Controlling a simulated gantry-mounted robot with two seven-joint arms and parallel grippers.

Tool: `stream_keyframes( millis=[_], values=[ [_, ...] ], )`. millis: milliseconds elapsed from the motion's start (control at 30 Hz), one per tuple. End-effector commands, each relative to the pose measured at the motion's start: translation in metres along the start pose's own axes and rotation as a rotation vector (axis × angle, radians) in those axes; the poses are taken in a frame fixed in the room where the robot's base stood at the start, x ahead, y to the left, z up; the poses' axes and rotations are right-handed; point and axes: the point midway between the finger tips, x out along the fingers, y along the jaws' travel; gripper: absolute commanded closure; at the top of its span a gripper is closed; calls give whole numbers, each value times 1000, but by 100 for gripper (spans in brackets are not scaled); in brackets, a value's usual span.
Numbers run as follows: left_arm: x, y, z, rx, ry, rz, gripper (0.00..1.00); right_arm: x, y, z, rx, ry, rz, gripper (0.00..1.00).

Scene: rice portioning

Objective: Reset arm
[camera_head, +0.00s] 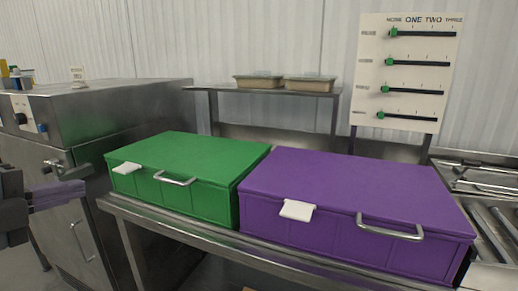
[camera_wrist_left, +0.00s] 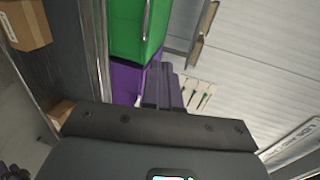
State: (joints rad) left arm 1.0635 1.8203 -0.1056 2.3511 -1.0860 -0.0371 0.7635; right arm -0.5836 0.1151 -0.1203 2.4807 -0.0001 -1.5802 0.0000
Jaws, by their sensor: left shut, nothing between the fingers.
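My left gripper (camera_head: 58,194) is at the left edge of the head view, in front of the steel oven-like unit. Its fingers are shut with nothing between them. In the left wrist view my left gripper (camera_wrist_left: 165,88) points toward the green box and the wall. It is apart from the boxes in the head view. My right gripper is in neither view.
A closed green box (camera_head: 190,160) and a closed purple box (camera_head: 350,195) stand side by side on a steel table (camera_head: 170,228). Behind are a shelf with two trays (camera_head: 259,81) and a slider board (camera_head: 405,70). The steel unit (camera_head: 110,115) is at left.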

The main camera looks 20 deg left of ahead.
Motion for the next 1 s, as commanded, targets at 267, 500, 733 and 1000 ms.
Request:
stream_keyframes(
  millis=[267, 500, 733, 1000],
  values=[
    [42, 33, -19, -41, 84, 173, 100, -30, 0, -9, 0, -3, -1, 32],
    [77, 85, -62, -128, 231, 354, 100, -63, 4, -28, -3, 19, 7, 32],
    [93, 154, -154, -374, 482, 550, 100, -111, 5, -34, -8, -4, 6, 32],
    [78, 192, -248, -827, 569, 575, 100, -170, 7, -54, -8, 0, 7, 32]
  ],
)
